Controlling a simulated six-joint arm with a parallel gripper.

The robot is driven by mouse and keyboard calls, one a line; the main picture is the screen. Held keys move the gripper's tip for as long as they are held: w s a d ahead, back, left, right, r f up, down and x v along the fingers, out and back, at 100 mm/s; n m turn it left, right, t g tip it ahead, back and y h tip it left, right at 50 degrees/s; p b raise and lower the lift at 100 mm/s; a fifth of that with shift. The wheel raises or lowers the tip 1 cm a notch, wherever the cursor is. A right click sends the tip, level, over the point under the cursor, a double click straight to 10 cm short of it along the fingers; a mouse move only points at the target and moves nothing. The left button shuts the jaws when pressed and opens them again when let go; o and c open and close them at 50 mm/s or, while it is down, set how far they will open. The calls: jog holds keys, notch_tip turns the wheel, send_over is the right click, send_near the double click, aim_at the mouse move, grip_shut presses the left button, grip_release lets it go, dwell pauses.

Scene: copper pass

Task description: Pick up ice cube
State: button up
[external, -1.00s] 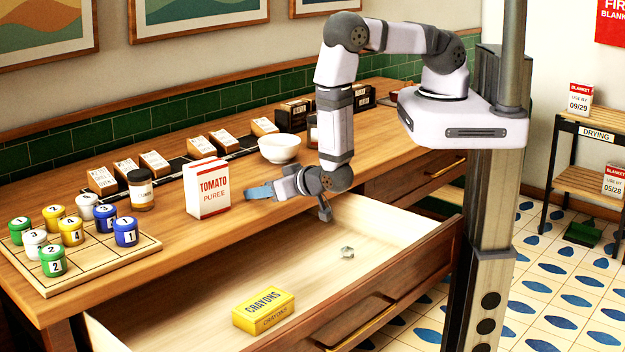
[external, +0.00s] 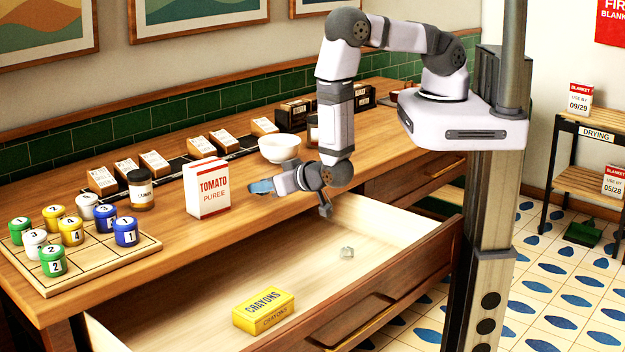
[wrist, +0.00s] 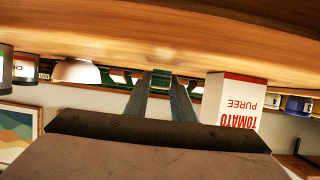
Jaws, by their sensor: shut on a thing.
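My gripper (external: 264,186) lies level over the front edge of the counter, above the open drawer and just right of the tomato puree box. In the wrist view my gripper (wrist: 160,82) has its two fingers close together. A small block (wrist: 161,76) sits between their tips. It looks see-through with green showing in it, so it may be the ice cube, but it is too small to be sure. A small clear, faceted piece (external: 347,252) lies on the drawer floor, apart from my gripper. I cannot tell whether it is ice or glass.
The tomato puree box (external: 207,187) and white bowl (external: 279,149) stand near my gripper. A crayons box (external: 264,310) lies in the open drawer (external: 215,290). A board (external: 110,262) with several numbered jars is at left. The drawer's middle is clear.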

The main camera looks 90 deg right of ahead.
jog(key=shift+r+b, duration=1.05)
jog(key=shift+r, duration=3.4)
